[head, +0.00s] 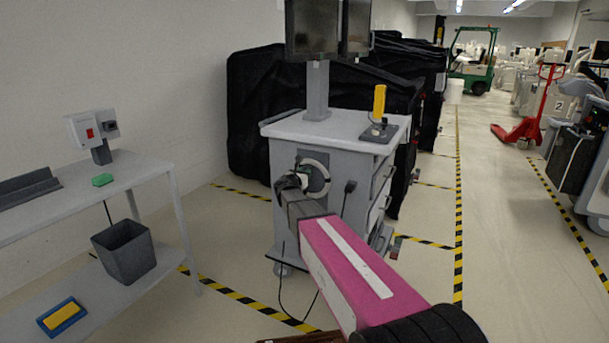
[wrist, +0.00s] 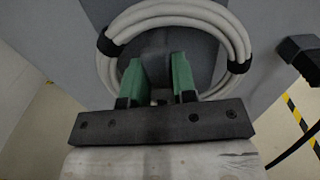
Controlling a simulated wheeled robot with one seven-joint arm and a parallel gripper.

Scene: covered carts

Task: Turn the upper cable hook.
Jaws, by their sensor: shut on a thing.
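The grey cart (head: 290,130) stands in the middle of the head view, with a coil of pale cable (head: 326,178) on its near side. In the wrist view the coil (wrist: 240,45) is a loop with black ties around a dark grey hook (wrist: 156,52). My gripper (wrist: 160,78) has green finger pads on both sides of this hook and is shut on it, inside the loop. In the head view my gripper (head: 290,182) reaches the cart's side and hides the hook. No second hook is clearly visible.
A black plug (head: 350,187) with a hanging cord sits right of the coil; it also shows in the wrist view (wrist: 300,55). A side table (head: 150,168) with a bin (head: 124,250) stands left. Black covered carts (head: 255,110) stand behind.

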